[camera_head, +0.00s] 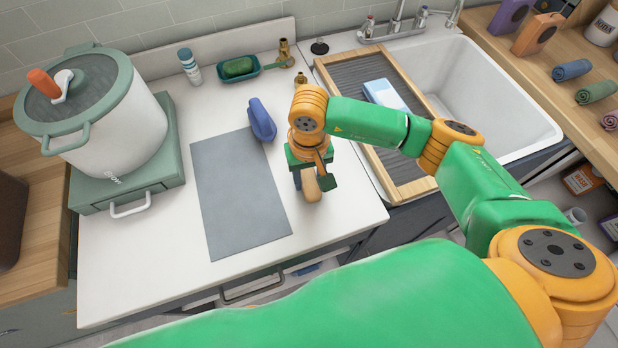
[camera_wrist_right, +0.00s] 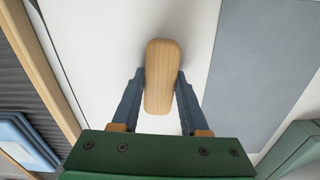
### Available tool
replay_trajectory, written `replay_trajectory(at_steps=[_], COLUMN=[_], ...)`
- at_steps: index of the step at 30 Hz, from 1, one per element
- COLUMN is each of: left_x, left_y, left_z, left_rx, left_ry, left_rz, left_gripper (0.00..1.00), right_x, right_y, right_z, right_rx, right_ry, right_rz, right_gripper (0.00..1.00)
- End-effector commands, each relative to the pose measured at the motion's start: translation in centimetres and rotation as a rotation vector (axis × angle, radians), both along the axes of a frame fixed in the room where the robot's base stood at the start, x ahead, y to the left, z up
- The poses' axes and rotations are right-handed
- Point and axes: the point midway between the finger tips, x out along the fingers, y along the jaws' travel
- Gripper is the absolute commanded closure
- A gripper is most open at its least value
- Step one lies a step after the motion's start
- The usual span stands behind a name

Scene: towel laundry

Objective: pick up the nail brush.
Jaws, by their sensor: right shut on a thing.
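The nail brush (camera_head: 311,187) has a pale wooden, rounded oblong body. In the head view it shows partly, below my right gripper (camera_head: 306,177), over the white counter right of the grey mat. In the right wrist view, the brush (camera_wrist_right: 161,78) lies between the two blue-grey fingers of my right gripper (camera_wrist_right: 160,80), which are shut on its sides. Its bristles are hidden. I cannot tell whether it touches the counter. My left gripper is not in view.
A grey mat (camera_head: 237,192) lies on the counter, with a blue object (camera_head: 262,120) at its upper right corner. A large pot (camera_head: 108,120) stands on a green stove at left. A wood-framed drying rack (camera_head: 340,88) and the sink (camera_head: 490,90) are at right.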

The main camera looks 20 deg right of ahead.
Motion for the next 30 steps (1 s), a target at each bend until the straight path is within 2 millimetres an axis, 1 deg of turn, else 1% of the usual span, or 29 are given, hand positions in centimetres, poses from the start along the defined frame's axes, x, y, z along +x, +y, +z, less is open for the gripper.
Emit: replay_trajectory(at_steps=[2, 4, 5, 6, 8, 11, 12, 14, 15, 18, 21, 24, 30], left_x=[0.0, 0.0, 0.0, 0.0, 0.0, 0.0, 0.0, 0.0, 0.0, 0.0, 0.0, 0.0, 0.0], left_y=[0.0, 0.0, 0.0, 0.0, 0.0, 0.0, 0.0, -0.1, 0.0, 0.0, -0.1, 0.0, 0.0], left_z=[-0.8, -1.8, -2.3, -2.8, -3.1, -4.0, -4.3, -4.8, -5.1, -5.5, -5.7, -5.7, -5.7], left_rx=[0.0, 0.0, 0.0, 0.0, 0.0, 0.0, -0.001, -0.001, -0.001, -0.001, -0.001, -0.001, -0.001], left_ry=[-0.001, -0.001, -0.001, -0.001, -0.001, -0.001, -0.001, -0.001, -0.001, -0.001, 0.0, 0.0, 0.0], left_rz=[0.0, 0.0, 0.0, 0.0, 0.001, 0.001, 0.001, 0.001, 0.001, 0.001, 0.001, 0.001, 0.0], left_gripper=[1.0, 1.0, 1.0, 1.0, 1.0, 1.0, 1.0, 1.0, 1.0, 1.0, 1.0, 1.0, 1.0], right_x=[0.1, 0.2, 0.2, 0.0, -1.1, -3.0, -3.7, -5.3, -6.3, -8.6, -10.2, -11.1, -11.5], right_y=[0.0, 0.0, 0.0, -0.1, -1.0, -2.3, -2.8, -4.0, -4.8, -6.3, -7.3, -7.9, -8.1], right_z=[0.3, 1.1, 1.6, 2.6, 4.2, 6.9, 8.1, 9.1, 9.7, 11.0, 12.0, 12.5, 12.8], right_rx=[0.001, 0.001, 0.001, 0.001, -0.001, -0.002, -0.001, -0.005, -0.006, -0.004, -0.003, -0.002, -0.001], right_ry=[-0.004, -0.007, -0.009, -0.009, -0.008, -0.011, -0.012, -0.014, -0.014, -0.012, -0.009, -0.005, -0.001], right_rz=[0.0, 0.002, 0.001, 0.003, 0.003, 0.002, 0.001, -0.001, -0.003, -0.005, -0.005, -0.003, -0.001], right_gripper=[1.0, 1.0, 1.0, 1.0, 1.0, 1.0, 1.0, 1.0, 1.0, 1.0, 1.0, 1.0, 1.0])
